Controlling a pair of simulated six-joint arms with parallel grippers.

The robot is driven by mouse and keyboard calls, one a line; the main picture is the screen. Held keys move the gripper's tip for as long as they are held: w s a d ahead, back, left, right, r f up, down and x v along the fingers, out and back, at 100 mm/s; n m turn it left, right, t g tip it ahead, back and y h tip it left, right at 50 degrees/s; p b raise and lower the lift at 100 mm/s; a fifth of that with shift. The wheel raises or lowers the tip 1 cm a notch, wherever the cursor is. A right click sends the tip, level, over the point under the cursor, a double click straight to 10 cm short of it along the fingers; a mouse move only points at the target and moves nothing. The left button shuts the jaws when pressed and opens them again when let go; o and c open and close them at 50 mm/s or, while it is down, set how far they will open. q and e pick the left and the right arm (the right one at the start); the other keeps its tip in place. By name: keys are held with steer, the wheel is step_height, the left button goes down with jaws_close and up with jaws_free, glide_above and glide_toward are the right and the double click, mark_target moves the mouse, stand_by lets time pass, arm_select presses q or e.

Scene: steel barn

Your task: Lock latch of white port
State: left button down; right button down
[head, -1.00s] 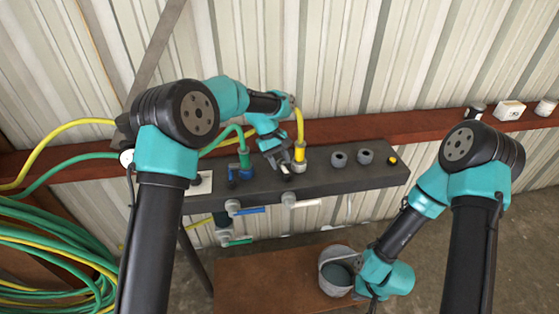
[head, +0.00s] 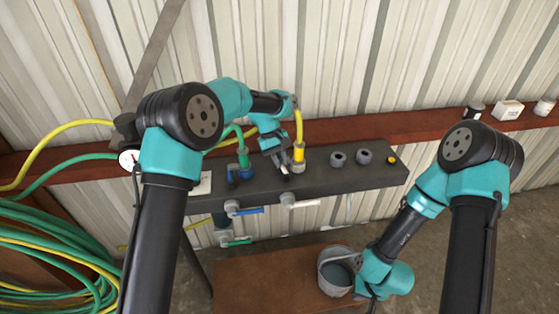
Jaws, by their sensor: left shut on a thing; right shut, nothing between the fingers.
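A yellow hose connector (head: 299,156) stands upright in a port on the dark manifold bar (head: 230,196). Below it is a valve with a white handle (head: 306,203), which marks the white port. My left gripper (head: 285,172) points down just left of the yellow connector. It is shut on a small part at the connector's base, which looks like the port's latch; the fingers mostly hide it. A green hose connector (head: 244,160) with a blue latch piece stands in the port to the left. My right gripper (head: 362,293) is low by the bucket, shut and empty, its fingertips hardly visible.
Two empty grey ports (head: 338,159) and a yellow button (head: 391,160) are on the bar's right part. A blue valve handle (head: 249,210) sticks out in front. A grey bucket (head: 333,275) stands on a brown bench (head: 250,280). Coiled hoses (head: 50,260) hang at the left.

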arm_select(q)
steer(key=c, duration=1.1)
jaws_free()
steer(key=v, duration=1.7)
steer(key=shift+r, duration=0.25)
steer(key=shift+s+n, duration=0.15)
steer(key=shift+n, duration=0.25)
steer(key=c, duration=0.4)
steer(key=shift+s+f+n+t, duration=0.1)
steer(key=shift+s+n+t, duration=0.1)
steer(key=shift+n, duration=0.4)
steer(key=shift+s+f+n+t, duration=0.1)
steer(key=shift+s+n+t, duration=0.1)
steer(key=shift+n, duration=0.4)
steer(key=c, duration=0.3)
steer(key=n, duration=0.1)
steer(key=s+n, duration=0.1)
steer(key=n, duration=0.1)
steer(key=n+t+y, duration=0.1)
steer(key=shift+s+f+n, duration=0.3)
jaws_close()
steer(key=s+f+n+t, duration=0.2)
steer(key=s+n, duration=0.3)
steer(key=n, duration=0.5)
steer(key=shift+s+a+n+y, duration=0.25)
steer(key=shift+s+n+y, duration=0.05)
steer(key=shift+s+y, duration=0.1)
